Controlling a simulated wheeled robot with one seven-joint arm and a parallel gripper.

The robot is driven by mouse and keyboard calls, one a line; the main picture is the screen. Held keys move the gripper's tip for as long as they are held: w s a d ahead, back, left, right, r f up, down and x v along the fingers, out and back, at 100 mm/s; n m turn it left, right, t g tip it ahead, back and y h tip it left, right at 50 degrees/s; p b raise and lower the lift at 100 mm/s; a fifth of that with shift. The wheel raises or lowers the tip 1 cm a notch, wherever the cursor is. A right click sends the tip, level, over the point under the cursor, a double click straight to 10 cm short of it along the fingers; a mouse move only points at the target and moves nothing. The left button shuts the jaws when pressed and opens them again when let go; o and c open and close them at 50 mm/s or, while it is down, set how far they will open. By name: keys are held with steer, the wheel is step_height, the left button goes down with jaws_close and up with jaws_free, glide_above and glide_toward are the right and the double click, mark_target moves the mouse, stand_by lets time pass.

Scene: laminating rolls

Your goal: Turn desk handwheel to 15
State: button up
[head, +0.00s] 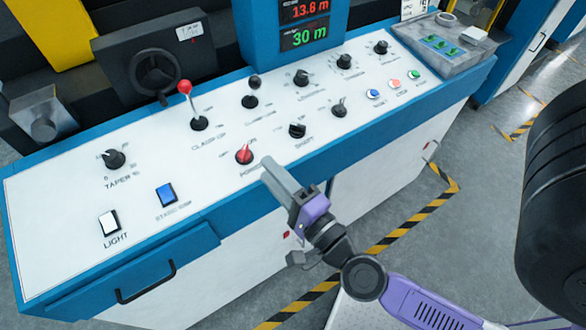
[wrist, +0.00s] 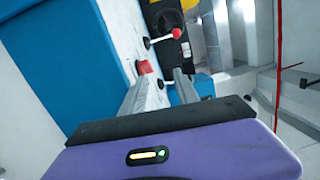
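The black handwheel (head: 157,73) is mounted on the front of a dark block (head: 118,70) behind the desk's back edge, at upper left in the head view. A small white label (head: 189,32) is on the block; its text is too small to read. A dark wheel (wrist: 166,18) also shows at the top of the wrist view. My gripper (head: 270,165) is over the desk's front edge, near the red power knob (head: 244,155), well apart from the handwheel. In the wrist view its two fingers (wrist: 161,80) stand apart with nothing between them.
A red-topped lever (head: 185,88) stands on the desk between my gripper and the handwheel. Several black knobs (head: 115,159) and coloured buttons (head: 166,195) dot the white panel. A blue display post (head: 290,40) reads 13.8 m and 30 m. A drawer handle (head: 146,282) sticks out in front.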

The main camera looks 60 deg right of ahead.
steer(key=shift+s+d+f+n, duration=0.1)
steer(key=shift+s+d+n, duration=0.15)
steer(key=shift+s, duration=0.25)
